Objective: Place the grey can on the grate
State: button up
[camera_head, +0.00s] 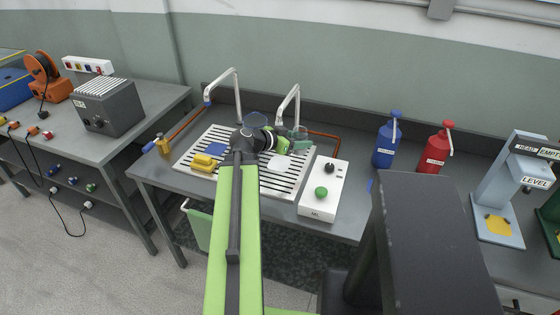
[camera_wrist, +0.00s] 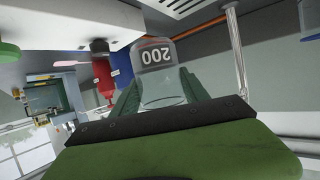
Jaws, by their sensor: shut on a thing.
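My gripper (camera_head: 298,138) is shut on a grey, see-through vessel with a dark band marked 200, which I take for the grey can (camera_wrist: 160,85). In the wrist view it sits between the green fingers, and the picture is upside down. In the head view the can (camera_head: 301,130) is small and partly hidden by the gripper. The grate (camera_head: 255,183) is a slatted metal panel in the bench top; my gripper is over its right rear part. I cannot tell whether the can touches it.
Two tall taps (camera_head: 238,92) stand behind. A white control box (camera_head: 324,188) is at right, with blue (camera_head: 386,145) and red (camera_head: 434,152) bottles beyond.

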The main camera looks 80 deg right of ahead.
jog(key=w+f+b, duration=0.1)
jog(key=w, duration=0.1)
jog(key=w+d+f+b, duration=0.1)
jog(key=w+f, duration=0.1)
jog(key=w+d+f+b, duration=0.1)
jog(key=w, duration=0.2)
jog(key=shift+w+f, duration=0.1)
jog(key=shift+f, duration=0.25)
notch_tip(320, 180, down, 4)
jog(key=b, duration=0.4)
jog(key=shift+f+b, duration=0.15)
jog(key=shift+b, duration=0.15)
jog(key=shift+r, duration=0.25)
jog(key=shift+f, duration=0.25)
jog(key=o, duration=1.4)
jog(key=shift+r, duration=0.1)
jog(key=shift+o, duration=0.2)
jog(key=shift+r, duration=0.1)
jog(key=p+v, duration=0.5)
jog(key=v, duration=0.7)
